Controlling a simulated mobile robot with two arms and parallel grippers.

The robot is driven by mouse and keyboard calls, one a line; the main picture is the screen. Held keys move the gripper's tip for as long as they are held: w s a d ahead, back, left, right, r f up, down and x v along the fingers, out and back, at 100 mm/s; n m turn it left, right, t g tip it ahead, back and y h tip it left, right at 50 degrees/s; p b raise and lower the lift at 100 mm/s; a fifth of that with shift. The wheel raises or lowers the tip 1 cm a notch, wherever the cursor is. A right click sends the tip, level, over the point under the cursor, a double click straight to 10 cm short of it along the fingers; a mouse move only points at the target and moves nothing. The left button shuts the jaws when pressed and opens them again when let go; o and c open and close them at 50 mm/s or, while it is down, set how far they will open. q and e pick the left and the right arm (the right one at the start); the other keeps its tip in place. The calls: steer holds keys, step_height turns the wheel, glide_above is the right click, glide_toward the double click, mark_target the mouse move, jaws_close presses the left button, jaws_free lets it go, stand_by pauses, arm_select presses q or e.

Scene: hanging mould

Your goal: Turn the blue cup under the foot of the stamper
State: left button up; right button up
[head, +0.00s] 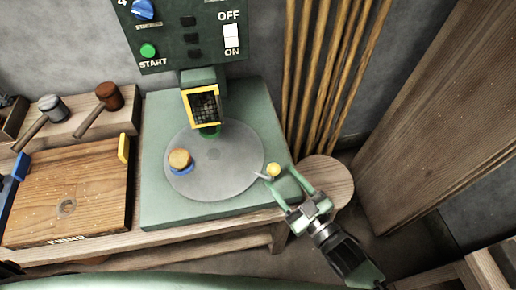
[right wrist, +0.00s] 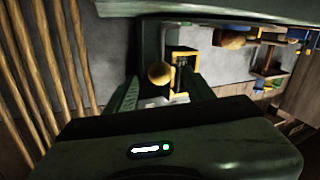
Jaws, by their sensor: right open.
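The blue cup (head: 181,168), with a tan round top, stands on the left part of the grey turntable disc (head: 228,181). The stamper's green foot (head: 210,132) is above the disc's back edge, below a yellow-framed grille (head: 203,106). The cup is in front and left of the foot, not under it. A yellow knob (head: 273,169) is at the disc's right edge, by a short grey lever. My right gripper (head: 281,173) is open, its fingertips beside the knob. The right wrist view shows the knob (right wrist: 159,74) between the fingers. My left gripper is out of view.
A panel (head: 190,40) with START and ON/OFF controls is behind. Wooden poles (head: 325,70) lean at the back right, above a round wooden stool (head: 328,180). A wooden board (head: 70,190) and mallets (head: 109,96) are at the left.

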steer(key=x, duration=0.7)
steer(key=shift+w+a+r+p, duration=0.1)
steer(key=shift+w+a+p, duration=0.15)
steer(key=shift+p, duration=0.15)
steer(key=shift+d, duration=0.1)
jaws_close()
stand_by(1.0)
